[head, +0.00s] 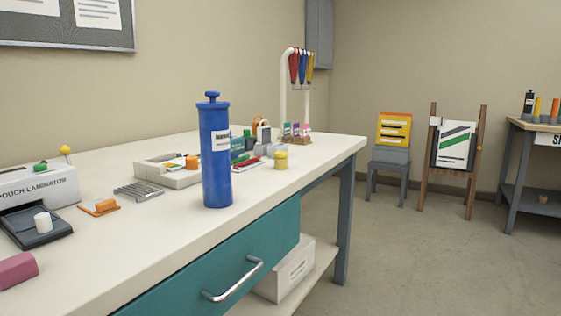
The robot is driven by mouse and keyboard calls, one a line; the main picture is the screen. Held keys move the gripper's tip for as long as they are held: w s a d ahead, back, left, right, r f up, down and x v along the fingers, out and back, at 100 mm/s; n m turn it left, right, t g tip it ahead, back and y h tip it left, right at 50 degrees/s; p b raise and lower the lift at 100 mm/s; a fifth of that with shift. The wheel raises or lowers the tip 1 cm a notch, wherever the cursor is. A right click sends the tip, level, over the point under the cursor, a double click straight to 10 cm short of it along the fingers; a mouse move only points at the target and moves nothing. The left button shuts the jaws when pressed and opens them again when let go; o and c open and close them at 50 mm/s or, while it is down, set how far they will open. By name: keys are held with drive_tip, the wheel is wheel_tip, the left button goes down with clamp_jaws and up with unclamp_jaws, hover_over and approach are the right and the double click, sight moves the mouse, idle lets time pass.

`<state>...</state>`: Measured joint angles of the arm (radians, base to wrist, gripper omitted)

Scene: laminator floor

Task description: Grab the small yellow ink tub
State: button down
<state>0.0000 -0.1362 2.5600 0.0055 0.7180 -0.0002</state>
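A small yellow tub (281,160) with a pale lower part stands upright on the white worktable (110,248), near its far right part. It is right of and behind a tall blue cylinder (216,165) with a white label and a knob on top. The tub is in clear view, with open tabletop to its right. My gripper is not in view.
A pouch laminator (38,188) stands at the left. A tray (166,175), a metal rack (139,191) and small bottles (296,130) crowd the table behind the cylinder. A teal drawer (230,265) is below. Open floor (430,260) lies right.

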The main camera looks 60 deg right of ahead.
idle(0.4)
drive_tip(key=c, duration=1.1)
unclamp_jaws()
